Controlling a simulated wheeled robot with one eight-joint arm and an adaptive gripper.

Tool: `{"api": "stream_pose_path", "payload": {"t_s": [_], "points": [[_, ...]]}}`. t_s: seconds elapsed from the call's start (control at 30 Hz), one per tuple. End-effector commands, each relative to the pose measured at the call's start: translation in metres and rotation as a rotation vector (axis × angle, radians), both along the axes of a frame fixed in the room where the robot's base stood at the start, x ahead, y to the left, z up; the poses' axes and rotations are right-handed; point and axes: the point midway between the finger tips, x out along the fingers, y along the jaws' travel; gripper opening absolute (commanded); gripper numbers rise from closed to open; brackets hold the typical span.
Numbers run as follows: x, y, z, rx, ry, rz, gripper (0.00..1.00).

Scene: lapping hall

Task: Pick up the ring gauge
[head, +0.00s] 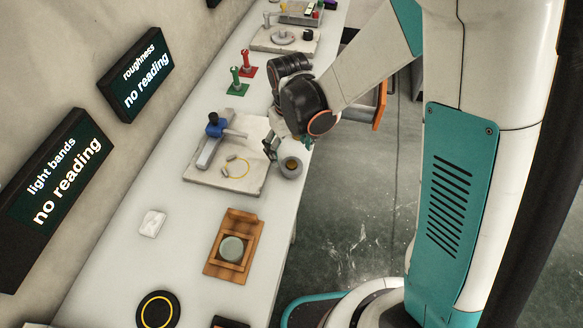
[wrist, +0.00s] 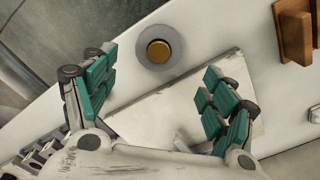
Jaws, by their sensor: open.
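A thick grey ring with a brass-coloured round centre, which looks like the ring gauge (head: 290,168), stands on the white bench near its front edge, beside the pale stone plate. It also shows in the wrist view (wrist: 137,51), top centre; I cannot tell whether the brass part is a separate piece inside it. My gripper (head: 286,147) is above the bench, close to the ring in the head view. In the wrist view its teal-padded fingers (wrist: 155,78) are spread wide with nothing between them. The ring lies just beyond the fingertips, apart from them.
The pale stone plate (head: 258,183) carries a grey stand with a blue knob (head: 214,127) and a yellow ring outline. A wooden fixture (head: 245,226) holding a grey disc is nearer. Green (head: 236,84) and red (head: 246,62) posts stand farther back. A white block (head: 152,223) lies left.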

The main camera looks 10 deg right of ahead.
Motion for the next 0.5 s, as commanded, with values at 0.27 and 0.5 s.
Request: {"api": "stream_pose_path", "payload": {"t_s": [0.27, 0.5], "points": [[-0.001, -0.001, -0.017, 0.000, 0.000, 0.000, 0.78], [-0.005, -0.006, -0.050, 0.000, 0.000, 0.000, 0.78]]}}
